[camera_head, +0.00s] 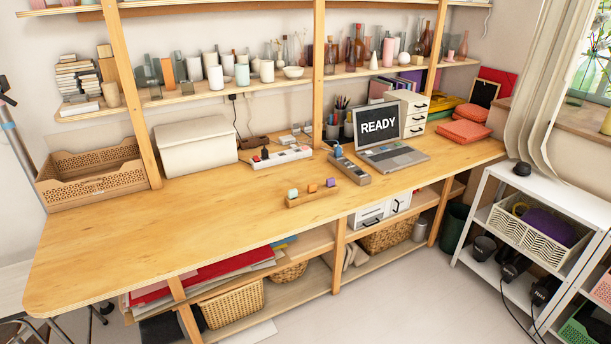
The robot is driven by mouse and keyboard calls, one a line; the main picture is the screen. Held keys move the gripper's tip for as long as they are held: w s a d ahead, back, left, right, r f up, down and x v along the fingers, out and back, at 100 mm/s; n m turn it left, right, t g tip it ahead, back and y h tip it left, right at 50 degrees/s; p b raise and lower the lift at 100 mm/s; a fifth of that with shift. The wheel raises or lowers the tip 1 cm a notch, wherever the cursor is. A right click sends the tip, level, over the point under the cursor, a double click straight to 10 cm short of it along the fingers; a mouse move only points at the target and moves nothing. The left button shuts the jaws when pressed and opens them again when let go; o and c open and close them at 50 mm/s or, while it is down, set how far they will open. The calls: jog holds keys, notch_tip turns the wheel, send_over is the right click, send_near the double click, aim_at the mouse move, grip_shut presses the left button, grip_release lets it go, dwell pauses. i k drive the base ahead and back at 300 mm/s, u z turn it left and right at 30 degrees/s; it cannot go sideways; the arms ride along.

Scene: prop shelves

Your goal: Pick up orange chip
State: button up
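A small orange chip (312,188) stands in the middle of a narrow wooden holder (300,202) on the desk. A pale green chip (293,192) stands to its left and a purple chip (331,182) to its right in the same holder. The holder sits near the front edge of the wooden desk (170,235). The orange chip is small in the picture, and its lower end looks hidden in the holder. My gripper is not in view.
Behind the holder are a socket strip (275,158), a second strip (349,170) and an open laptop (395,157) reading "READY". A perforated wooden crate (92,178) and a white box (196,148) stand at the left. The desk's left and front parts are clear.

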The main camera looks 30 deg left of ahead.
aim_at(312, 187)
jog(key=u, duration=0.6)
jog(key=i, duration=0.95)
jog(key=u, duration=1.45)
jog(key=i, duration=0.5)
jog(key=u, duration=0.45)
